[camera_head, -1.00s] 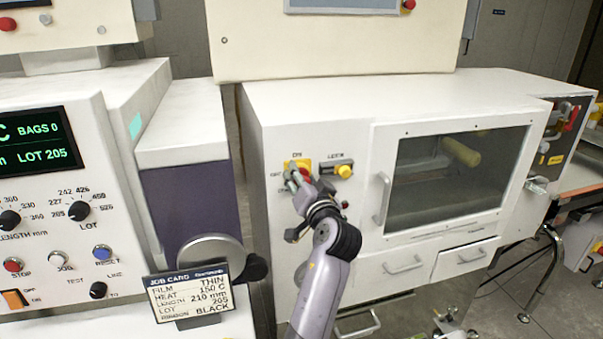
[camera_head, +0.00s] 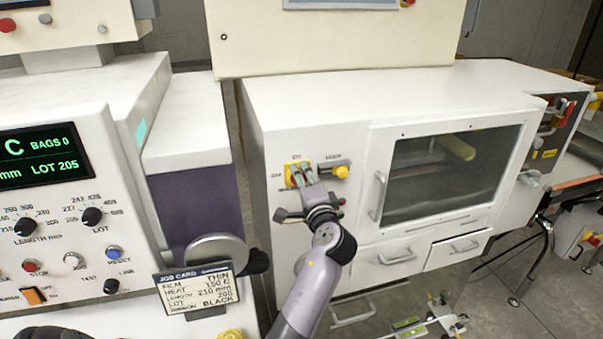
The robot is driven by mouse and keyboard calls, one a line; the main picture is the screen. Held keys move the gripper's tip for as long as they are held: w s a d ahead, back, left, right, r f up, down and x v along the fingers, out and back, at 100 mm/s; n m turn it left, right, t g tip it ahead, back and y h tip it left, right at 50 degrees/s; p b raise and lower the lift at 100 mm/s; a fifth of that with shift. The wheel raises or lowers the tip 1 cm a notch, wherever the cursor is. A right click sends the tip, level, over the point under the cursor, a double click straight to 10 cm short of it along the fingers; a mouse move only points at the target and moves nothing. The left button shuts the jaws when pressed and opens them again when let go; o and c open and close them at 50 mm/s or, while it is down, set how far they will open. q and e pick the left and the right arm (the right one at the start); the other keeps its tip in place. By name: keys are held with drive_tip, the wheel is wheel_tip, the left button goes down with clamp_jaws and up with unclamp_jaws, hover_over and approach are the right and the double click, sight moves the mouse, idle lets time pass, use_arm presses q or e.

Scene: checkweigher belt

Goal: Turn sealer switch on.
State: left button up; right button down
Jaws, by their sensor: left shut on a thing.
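The sealer switch (camera_head: 292,172) is a red rotary handle on a yellow plate, on the white cabinet's front panel. The labels ON above it and OFF to its left show. My left gripper (camera_head: 299,176) is at the switch with its fingers shut on the red handle. The fingers cover much of the handle, and its exact angle is hard to tell. My right gripper is not clearly seen.
A yellow knob (camera_head: 341,172) under a LOCK-like label sits just right of the switch. The white cabinet (camera_head: 400,87) has a glass door (camera_head: 455,165) and drawers (camera_head: 390,257). A job card (camera_head: 197,288) and a grey round disc (camera_head: 215,251) stand at left.

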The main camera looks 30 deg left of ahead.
use_arm(q)
drive_tip(key=shift+r+m+p, duration=0.1)
drive_tip(key=shift+m+p, duration=0.35)
drive_tip(key=shift+m, duration=0.35)
drive_tip(key=o, duration=1.2)
drive_tip(key=v, duration=0.7)
drive_tip(key=shift+s+d, duration=0.1)
drive_tip(key=shift+d, duration=0.15)
